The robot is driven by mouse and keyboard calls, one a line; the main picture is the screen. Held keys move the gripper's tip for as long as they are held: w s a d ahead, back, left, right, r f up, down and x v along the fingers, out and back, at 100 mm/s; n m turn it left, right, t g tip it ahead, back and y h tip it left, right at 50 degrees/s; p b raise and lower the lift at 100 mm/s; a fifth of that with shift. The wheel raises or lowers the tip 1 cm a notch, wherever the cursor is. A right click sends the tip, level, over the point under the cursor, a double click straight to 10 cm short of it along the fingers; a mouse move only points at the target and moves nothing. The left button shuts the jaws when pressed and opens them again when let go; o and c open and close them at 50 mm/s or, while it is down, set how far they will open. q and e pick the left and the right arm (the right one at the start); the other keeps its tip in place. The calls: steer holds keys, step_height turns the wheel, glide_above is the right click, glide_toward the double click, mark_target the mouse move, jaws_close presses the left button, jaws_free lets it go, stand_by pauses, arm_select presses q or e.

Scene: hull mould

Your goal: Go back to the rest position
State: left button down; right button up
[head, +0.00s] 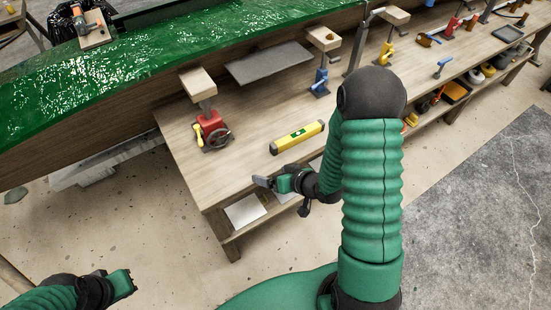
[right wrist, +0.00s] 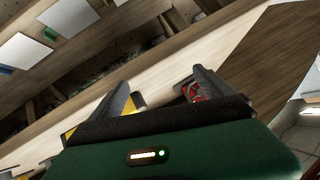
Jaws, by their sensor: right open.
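My right gripper (head: 266,182) is at the near edge of the wooden workbench, its jaws pointing left. In the right wrist view its two fingers (right wrist: 163,92) stand apart with nothing between them. A yellow spirit level (head: 297,137) lies on the bench just beyond this gripper, apart from it in the head view. My left gripper (head: 122,284) is low at the left, over the floor and away from the bench. Its fingers are too small and dark to tell open from shut.
The workbench (head: 245,117) holds a red clamp with a handwheel (head: 212,132), a blue clamp (head: 320,82), a yellow clamp (head: 386,52) and a grey plate (head: 268,63). A green hull mould (head: 150,52) lies behind. A lower shelf holds an orange bin (head: 456,92). Floor at the left is clear.

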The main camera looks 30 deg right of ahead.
arm_select(q)
steer(key=w+p+v, duration=0.1)
steer(key=p+v, duration=0.5)
steer(key=shift+w+d+r, duration=0.35)
steer(key=shift+w+r, duration=0.05)
steer(key=shift+w, duration=0.15)
arm_select(e)
steer(key=s+a+r+n+g+h, duration=0.1)
steer(key=s+a+r+g, duration=0.2)
steer(key=r, duration=0.4)
steer(key=s+a+r+n+g+h, duration=0.1)
steer(key=s+a+r+g, duration=0.3)
steer(key=s+r, duration=0.3)
steer(key=shift+s+a+r, duration=0.3)
steer(key=shift+s+a, duration=0.05)
steer(key=shift+a, duration=0.15)
arm_select(q)
steer(key=shift+a, duration=0.35)
arm_select(e)
steer(key=shift+a, duration=0.35)
arm_select(q)
steer(key=shift+d, duration=0.2)
arm_select(e)
steer(key=shift+d, duration=0.25)
arm_select(q)
steer(key=shift+a, duration=0.1)
arm_select(e)
steer(key=shift+a, duration=0.15)
